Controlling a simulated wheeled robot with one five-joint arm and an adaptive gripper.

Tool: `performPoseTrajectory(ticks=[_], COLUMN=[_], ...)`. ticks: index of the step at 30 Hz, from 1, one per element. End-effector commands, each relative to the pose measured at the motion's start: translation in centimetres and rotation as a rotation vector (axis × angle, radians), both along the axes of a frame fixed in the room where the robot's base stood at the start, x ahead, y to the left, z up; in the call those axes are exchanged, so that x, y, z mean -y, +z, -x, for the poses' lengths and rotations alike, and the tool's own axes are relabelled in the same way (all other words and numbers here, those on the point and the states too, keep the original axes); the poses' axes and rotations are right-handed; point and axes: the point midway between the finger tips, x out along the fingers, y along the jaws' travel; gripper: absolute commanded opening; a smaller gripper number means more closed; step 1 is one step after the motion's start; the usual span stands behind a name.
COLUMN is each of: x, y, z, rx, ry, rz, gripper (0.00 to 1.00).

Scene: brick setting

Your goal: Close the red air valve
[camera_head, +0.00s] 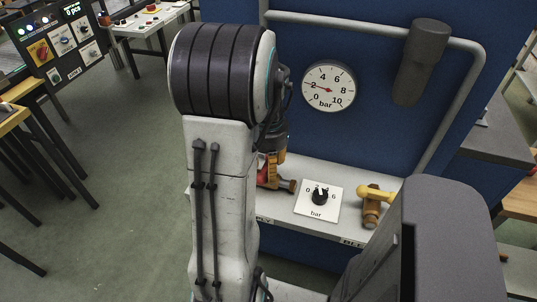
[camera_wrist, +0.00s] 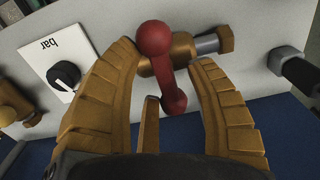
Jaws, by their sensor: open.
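The red air valve (camera_wrist: 173,88) has a red lever with a round knob, lying across a brass body (camera_wrist: 184,48) on the pale panel. My gripper (camera_wrist: 165,56) is open, with one orange finger on either side of the red lever. The left fingertip is close to the brass body; I cannot tell whether it touches. In the head view, my gripper (camera_head: 273,157) is over the valve (camera_head: 264,180), and my arm hides much of both.
A regulator knob (camera_head: 320,196) marked in bar sits right of the valve, then a yellow-handled valve (camera_head: 374,196). A round gauge (camera_head: 329,87) on the blue board reads near 2. A dark cylinder (camera_head: 421,62) hangs at upper right. Green floor (camera_head: 110,180) is open at left.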

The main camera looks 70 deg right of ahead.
Motion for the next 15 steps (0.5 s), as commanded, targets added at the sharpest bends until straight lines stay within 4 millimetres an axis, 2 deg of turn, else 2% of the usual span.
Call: performPoseTrajectory(ticks=[5,15], x=[0.1,0.2], y=[2.0,7.7], z=[0.0,0.0], rx=[0.001,0.001], ry=[0.0,0.0], rz=[0.006,0.006], gripper=[0.5,0.5])
